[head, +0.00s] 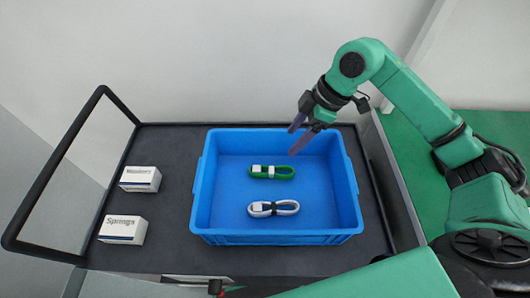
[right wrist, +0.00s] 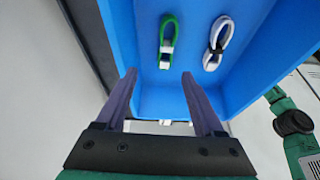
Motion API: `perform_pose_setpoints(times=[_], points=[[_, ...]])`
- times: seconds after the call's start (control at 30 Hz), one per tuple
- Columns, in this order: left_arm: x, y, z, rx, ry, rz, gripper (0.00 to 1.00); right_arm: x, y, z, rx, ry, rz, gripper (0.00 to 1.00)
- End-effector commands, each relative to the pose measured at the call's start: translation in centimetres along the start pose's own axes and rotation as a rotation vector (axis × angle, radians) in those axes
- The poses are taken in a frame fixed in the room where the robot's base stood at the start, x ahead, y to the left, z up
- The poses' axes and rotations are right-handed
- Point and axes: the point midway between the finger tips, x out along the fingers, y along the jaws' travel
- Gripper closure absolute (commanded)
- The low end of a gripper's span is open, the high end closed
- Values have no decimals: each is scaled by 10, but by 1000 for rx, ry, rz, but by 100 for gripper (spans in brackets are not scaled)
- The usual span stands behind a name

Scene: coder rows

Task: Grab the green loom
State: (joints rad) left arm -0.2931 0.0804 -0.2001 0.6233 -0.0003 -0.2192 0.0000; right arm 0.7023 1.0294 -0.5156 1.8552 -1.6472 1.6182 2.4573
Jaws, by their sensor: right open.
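The green loom (head: 271,172) is a coiled green cable with a white band and white end. It lies in the blue crate (head: 280,239), toward the back. It also shows in the right wrist view (right wrist: 168,32), beyond the fingertips. A white loom (head: 273,208) with a dark band lies nearer the front of the same crate, and it shows in the right wrist view (right wrist: 219,33). My right gripper (head: 296,142) is open and empty above the back right part of the crate, apart from both looms. My left gripper is not in view.
Two white boxes, one marked Springs (head: 122,229) and one behind it (head: 140,179), stand left of the crate on the dark table (head: 170,255). The crate walls surround both looms.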

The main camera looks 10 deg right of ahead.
Motion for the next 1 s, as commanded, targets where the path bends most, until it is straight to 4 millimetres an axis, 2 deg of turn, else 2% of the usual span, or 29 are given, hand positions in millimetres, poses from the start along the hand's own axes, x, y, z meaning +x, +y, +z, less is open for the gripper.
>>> perform_pose_setpoints(times=[0.3,0.47,0.63,0.73,0.9,0.93,1.0], points=[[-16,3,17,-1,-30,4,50,73,-2,-1,1,1,-5,30],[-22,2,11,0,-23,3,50,93,-2,-1,0,0,-4,30],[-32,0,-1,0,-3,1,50,126,-4,-1,0,1,-5,30],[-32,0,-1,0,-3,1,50,137,-3,0,-2,-1,-2,30],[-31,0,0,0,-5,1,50,138,-3,0,-2,-2,-1,30],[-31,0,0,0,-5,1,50,138,-3,0,-2,-2,-1,38],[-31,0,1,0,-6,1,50,138,-3,0,-2,-2,-1,64]])
